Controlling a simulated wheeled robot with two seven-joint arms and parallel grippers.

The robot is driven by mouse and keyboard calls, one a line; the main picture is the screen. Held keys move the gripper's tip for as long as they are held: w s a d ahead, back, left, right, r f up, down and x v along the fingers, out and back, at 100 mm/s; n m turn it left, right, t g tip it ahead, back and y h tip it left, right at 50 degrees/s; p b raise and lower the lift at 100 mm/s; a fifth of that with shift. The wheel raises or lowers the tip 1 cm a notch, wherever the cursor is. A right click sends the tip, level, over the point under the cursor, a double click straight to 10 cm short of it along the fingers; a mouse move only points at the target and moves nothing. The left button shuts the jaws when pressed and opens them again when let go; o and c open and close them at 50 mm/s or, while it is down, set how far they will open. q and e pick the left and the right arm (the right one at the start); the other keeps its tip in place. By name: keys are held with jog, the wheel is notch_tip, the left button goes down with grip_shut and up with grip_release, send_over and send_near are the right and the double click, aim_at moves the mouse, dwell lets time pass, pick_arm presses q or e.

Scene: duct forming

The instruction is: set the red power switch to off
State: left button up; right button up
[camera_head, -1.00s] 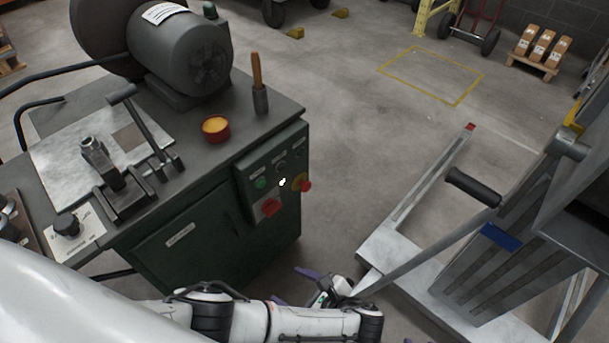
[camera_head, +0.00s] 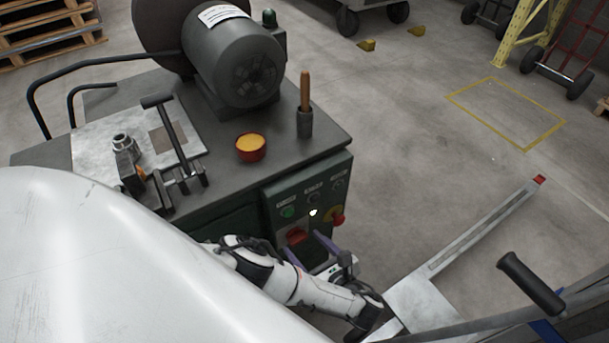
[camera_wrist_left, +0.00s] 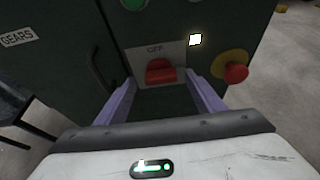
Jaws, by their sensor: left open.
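The red power switch (camera_head: 297,236) sits low on the control panel of the dark green machine. In the left wrist view the red switch (camera_wrist_left: 160,71) lies ahead between my fingers, under a plate lettered "OFF". My left gripper (camera_head: 311,249) is open, its two purple fingers pointing at the panel on either side of the switch's lower area. The left gripper also shows in the wrist view (camera_wrist_left: 165,88), with nothing between its fingers. Whether the fingers touch the panel I cannot tell. My right gripper is not in view.
On the panel are a green button (camera_head: 287,212), a lit white lamp (camera_head: 313,212) and a red mushroom button (camera_head: 337,220) on yellow.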

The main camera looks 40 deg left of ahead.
pick_arm(q)
jog(key=shift+w+a+f, duration=0.15)
jog(key=shift+w+a, duration=0.05)
jog(key=shift+a, duration=0.2)
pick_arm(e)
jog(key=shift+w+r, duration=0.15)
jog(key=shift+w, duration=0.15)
pick_arm(q)
jog(key=c, duration=1)
jog(key=shift+c, duration=0.2)
